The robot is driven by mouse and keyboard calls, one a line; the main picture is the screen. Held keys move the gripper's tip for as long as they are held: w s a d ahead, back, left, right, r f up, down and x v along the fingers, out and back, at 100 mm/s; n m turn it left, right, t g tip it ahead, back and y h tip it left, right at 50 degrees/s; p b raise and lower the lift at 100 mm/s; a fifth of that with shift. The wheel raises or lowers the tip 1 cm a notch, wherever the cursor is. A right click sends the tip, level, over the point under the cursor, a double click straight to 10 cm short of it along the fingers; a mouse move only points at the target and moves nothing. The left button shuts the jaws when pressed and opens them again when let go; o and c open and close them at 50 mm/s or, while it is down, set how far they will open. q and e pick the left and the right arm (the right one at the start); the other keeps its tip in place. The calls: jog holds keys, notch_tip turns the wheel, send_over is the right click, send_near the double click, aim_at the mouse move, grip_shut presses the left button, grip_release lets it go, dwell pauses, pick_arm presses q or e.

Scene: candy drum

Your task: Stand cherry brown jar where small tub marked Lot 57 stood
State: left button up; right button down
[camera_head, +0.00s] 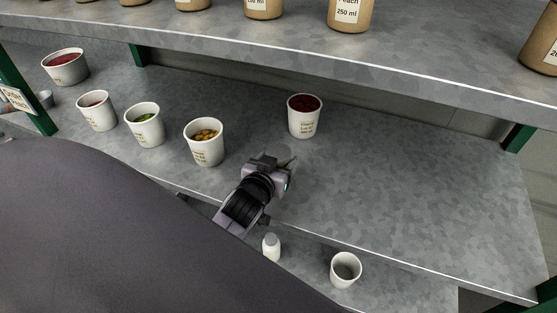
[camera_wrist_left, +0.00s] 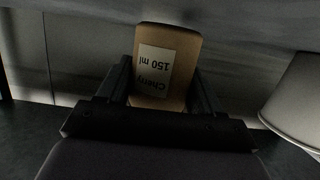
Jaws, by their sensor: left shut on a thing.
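The brown cherry jar (camera_wrist_left: 168,68), labelled "Cherry 150 ml", is between the fingers of my left gripper (camera_wrist_left: 160,92) in the left wrist view; its label reads upside down there. In the head view my left gripper (camera_head: 274,167) is over the middle shelf, between two white tubs, and I cannot make out the jar there. A white tub with dark red contents (camera_head: 305,116) stands just behind and right of the gripper. Its printed lot number is too small to read, so I cannot tell which tub is Lot 57. My right gripper is not in view.
Several white tubs stand left, the nearest with yellow-brown contents (camera_head: 206,142). Brown jars (camera_head: 351,14) stand on the upper shelf (camera_head: 400,65). The middle shelf (camera_head: 420,185) is clear to the right. A white bottle (camera_head: 271,247) and an empty cup (camera_head: 345,270) stand lower.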

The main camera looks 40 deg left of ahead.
pick_arm(q)
jog(key=shift+r, duration=0.1)
jog(key=shift+f, duration=0.45)
